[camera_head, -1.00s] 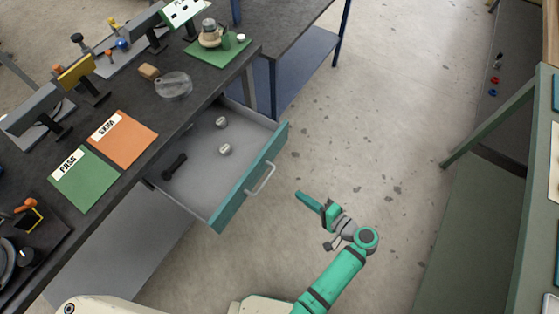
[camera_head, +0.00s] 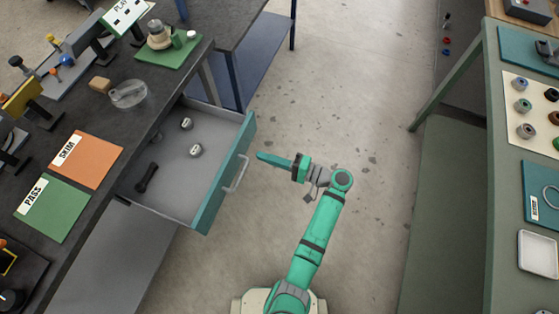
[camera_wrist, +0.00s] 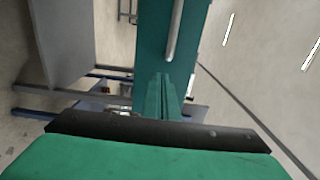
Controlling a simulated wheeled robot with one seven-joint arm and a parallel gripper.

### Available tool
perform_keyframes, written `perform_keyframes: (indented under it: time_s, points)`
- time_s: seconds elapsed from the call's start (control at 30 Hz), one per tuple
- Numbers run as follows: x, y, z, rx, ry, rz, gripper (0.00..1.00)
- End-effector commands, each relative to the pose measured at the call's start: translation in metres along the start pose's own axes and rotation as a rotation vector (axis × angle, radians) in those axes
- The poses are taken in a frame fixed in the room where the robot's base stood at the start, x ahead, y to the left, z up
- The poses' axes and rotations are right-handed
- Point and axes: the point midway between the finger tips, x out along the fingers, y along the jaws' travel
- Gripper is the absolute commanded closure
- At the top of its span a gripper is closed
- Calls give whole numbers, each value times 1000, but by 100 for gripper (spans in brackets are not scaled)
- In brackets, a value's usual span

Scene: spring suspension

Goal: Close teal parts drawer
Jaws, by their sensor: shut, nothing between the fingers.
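The teal parts drawer (camera_head: 208,206) is pulled out from under the dark bench, its teal front facing right. Its silver bar handle (camera_head: 238,173) stands out from that front. Two small pale metal parts and a black tool lie inside the drawer. My gripper (camera_head: 262,157) is shut and empty, just right of the drawer front near the handle's far end, pointing left at it. In the wrist view the teal front (camera_wrist: 152,40) fills the upper middle, with the handle (camera_wrist: 175,30) beside the shut fingers (camera_wrist: 161,95). Whether the fingertips touch the front I cannot tell.
The dark bench (camera_head: 110,125) at left holds an orange mat (camera_head: 86,160), a green mat (camera_head: 55,208) and a clear dish (camera_head: 128,94). A blue-legged table (camera_head: 235,30) stands behind. A green bench (camera_head: 505,200) is at right. Floor (camera_head: 375,130) between is clear.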

Motion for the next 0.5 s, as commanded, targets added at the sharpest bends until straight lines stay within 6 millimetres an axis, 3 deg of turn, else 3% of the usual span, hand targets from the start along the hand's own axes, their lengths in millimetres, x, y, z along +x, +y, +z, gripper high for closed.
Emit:
perform_keyframes:
  time_s: [0.2, 0.5]
  points:
    - [34, 0, 1, -1, -2, 0, 100]
    - [50, 0, 0, -1, 1, 0, 100]
